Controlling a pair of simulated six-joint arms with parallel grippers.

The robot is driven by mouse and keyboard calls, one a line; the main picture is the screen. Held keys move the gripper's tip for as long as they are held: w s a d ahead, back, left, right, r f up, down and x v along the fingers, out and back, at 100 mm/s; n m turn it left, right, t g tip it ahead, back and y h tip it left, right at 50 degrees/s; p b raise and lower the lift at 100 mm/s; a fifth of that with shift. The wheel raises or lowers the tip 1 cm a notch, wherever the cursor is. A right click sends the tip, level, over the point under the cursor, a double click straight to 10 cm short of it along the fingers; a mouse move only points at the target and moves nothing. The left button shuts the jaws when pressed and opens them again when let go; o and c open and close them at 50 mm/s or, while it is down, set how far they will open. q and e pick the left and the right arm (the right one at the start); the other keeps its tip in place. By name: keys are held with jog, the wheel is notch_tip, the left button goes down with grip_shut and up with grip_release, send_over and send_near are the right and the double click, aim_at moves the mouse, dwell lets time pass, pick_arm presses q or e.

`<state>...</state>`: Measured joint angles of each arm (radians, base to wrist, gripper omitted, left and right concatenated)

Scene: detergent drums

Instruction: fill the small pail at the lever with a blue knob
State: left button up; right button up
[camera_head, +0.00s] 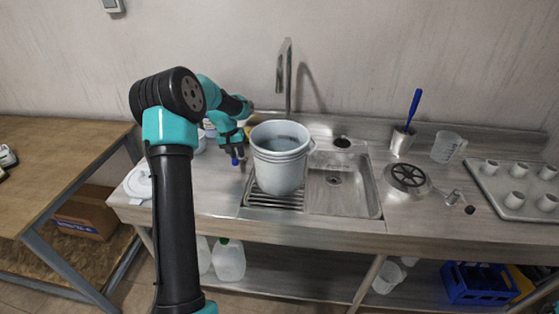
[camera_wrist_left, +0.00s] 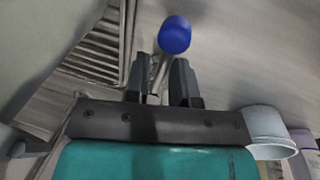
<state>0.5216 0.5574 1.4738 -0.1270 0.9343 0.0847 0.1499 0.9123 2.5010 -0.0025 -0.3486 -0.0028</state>
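A pale grey pail (camera_head: 279,168) stands upright on the slatted drain of the sink, with a grey surface visible inside it. I cannot tell whether it is the small pail. My left gripper (camera_head: 231,151) points down just left of it. The blue knob (camera_head: 235,161) shows at the fingertips. In the left wrist view the knob (camera_wrist_left: 174,35) is on a thin metal stem, beyond my open left fingers (camera_wrist_left: 160,82). The stem runs between the fingers, and a gap shows, so grip contact is not evident. The lever's base is hidden. My right gripper is out of view.
A tall faucet (camera_head: 287,75) rises behind the pail. A cup with a blue-handled tool (camera_head: 402,140), a clear jug (camera_head: 447,147) and a tray of white cups (camera_head: 480,192) stand to the right. A white lid-like object (camera_head: 138,182) lies at the counter's left end.

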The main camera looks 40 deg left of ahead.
pick_arm(q)
jog(key=o, duration=0.3)
jog(key=shift+w+d, duration=0.1)
jog(key=shift+o, duration=0.7)
jog(key=o, duration=0.4)
jog(key=shift+r, duration=0.2)
jog(key=shift+a+r, duration=0.2)
jog(key=shift+r, duration=1.85)
